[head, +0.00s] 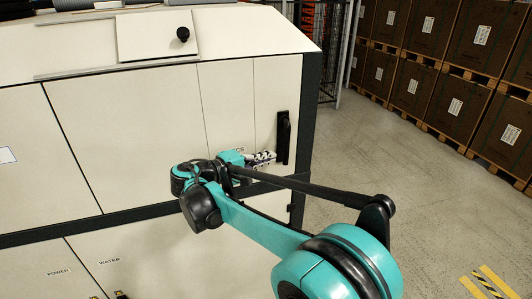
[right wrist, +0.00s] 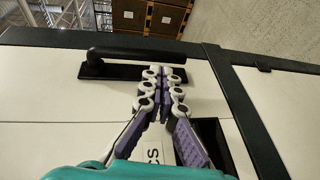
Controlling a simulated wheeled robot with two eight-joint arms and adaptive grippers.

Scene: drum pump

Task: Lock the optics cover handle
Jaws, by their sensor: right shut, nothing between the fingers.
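The black optics cover handle (head: 284,138) is long and upright on the cream cabinet front, near its right edge. In the right wrist view the handle (right wrist: 140,55) runs across the picture along its black base plate (right wrist: 118,71). I cannot tell whether the lever lies fully flat on the plate. My right gripper (head: 270,157) is beside the handle's lower part, to its left. In the right wrist view its fingertips (right wrist: 165,76) are together, empty, and overlap the plate's edge; contact is unclear. My left gripper is out of view.
A label ending in "CS" (right wrist: 153,156) and a black rectangle (right wrist: 212,140) are partly behind the gripper. A black knob (head: 183,34) sits on the upper panel. Stacked brown boxes (head: 405,30) stand at the right; the floor (head: 400,150) between is clear.

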